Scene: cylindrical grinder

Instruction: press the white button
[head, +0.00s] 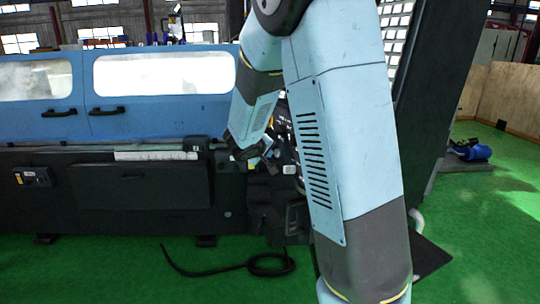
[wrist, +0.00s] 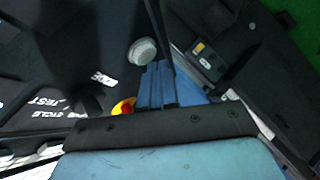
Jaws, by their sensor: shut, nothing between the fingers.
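The white button (wrist: 142,51) is a round, pale cap on a black control panel in the upper middle of the wrist view. My gripper (wrist: 159,68) is shut and empty, its blue fingers pointing up the picture. The fingertips appear right beside the button's lower right edge; I cannot tell whether they touch it. A red button with a yellow collar (wrist: 123,107) shows left of the fingers, partly hidden by the gripper body. In the head view my gripper (head: 268,160) is at the machine's front; the white button cannot be made out there.
The black panel (wrist: 50,60) carries white lettering. A dark box with small controls (wrist: 205,58) lies right of the fingers. The blue and black grinder (head: 150,120) fills the left of the head view. A black cable (head: 240,268) lies on the green floor.

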